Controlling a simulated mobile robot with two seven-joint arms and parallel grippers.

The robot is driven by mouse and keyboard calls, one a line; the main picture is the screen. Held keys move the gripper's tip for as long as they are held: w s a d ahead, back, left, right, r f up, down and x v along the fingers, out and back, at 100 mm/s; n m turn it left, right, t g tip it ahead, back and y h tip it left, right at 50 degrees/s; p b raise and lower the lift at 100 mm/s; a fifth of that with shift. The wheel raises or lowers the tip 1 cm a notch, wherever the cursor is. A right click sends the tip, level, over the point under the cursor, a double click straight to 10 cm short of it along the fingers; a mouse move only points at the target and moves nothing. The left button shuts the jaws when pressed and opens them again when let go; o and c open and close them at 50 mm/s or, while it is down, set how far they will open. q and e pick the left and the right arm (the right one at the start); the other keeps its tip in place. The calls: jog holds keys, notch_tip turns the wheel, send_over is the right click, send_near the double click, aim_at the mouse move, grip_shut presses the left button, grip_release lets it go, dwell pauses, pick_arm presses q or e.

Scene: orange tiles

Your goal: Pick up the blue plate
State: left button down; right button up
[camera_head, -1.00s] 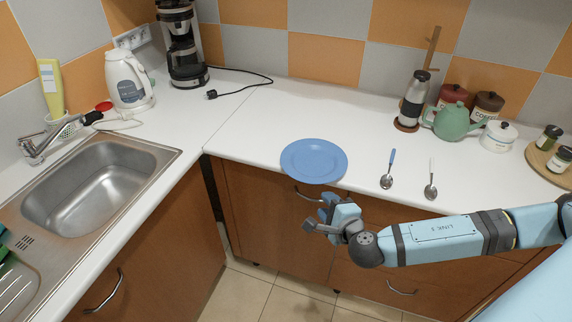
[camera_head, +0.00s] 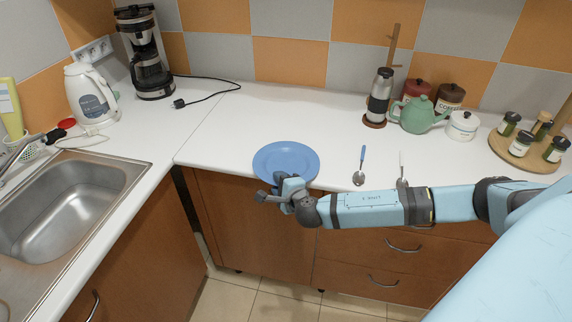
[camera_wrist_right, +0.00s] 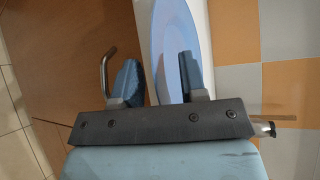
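The blue plate (camera_head: 286,160) lies flat on the white counter at its front edge. In the right wrist view the plate (camera_wrist_right: 176,32) shows beyond and between my fingers. My right gripper (camera_head: 279,190) is at the plate's near edge, in front of the counter, and overlaps the rim in the head view. In the wrist view the right gripper (camera_wrist_right: 158,65) is open, with one finger over the plate and the other out past the counter edge. I cannot tell whether a finger touches the plate. My left gripper is out of view.
Two spoons (camera_head: 359,177) lie right of the plate, near my right forearm. A green teapot (camera_head: 418,116), a grinder (camera_head: 379,98) and a spice tray (camera_head: 512,158) stand farther right. A sink (camera_head: 62,215) is at left. The counter behind the plate is clear.

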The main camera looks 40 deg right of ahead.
jog(key=shift+w, duration=0.15)
grip_shut()
jog(key=shift+r, duration=0.1)
